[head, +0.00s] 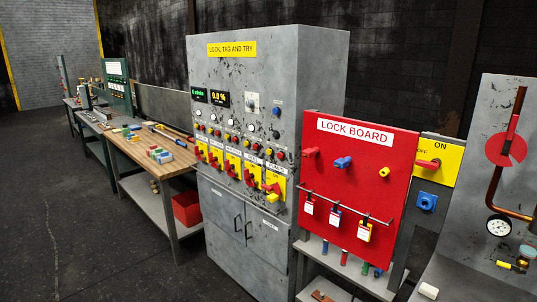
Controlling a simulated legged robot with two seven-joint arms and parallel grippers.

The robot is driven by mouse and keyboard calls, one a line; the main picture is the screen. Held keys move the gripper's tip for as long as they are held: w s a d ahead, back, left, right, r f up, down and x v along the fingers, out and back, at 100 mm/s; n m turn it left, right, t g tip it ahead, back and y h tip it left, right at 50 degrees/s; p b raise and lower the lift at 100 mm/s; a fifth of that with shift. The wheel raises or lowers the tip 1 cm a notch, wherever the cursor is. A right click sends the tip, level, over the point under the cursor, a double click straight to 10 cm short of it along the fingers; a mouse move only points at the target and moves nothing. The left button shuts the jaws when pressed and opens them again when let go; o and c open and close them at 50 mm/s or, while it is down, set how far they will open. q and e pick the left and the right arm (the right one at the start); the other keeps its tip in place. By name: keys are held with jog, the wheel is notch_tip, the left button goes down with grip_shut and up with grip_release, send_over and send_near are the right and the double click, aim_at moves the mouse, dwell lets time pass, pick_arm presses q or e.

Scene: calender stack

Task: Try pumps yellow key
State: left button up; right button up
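The red lock board (365,190) stands right of centre. A red piece (311,152), a blue piece (342,162) and a small yellow piece (384,172), which may be the yellow key, sit on its upper part. The plate labels are too small to read surely. Neither gripper is in view.
A wooden workbench (185,155) with small coloured blocks and a red bin (186,208) stands left. A yellow "ON/OFF" box (437,160) and a grey panel with a gauge (499,226) stand right. A low shelf (340,264) lies under the board. The dark floor (90,230) at left is clear.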

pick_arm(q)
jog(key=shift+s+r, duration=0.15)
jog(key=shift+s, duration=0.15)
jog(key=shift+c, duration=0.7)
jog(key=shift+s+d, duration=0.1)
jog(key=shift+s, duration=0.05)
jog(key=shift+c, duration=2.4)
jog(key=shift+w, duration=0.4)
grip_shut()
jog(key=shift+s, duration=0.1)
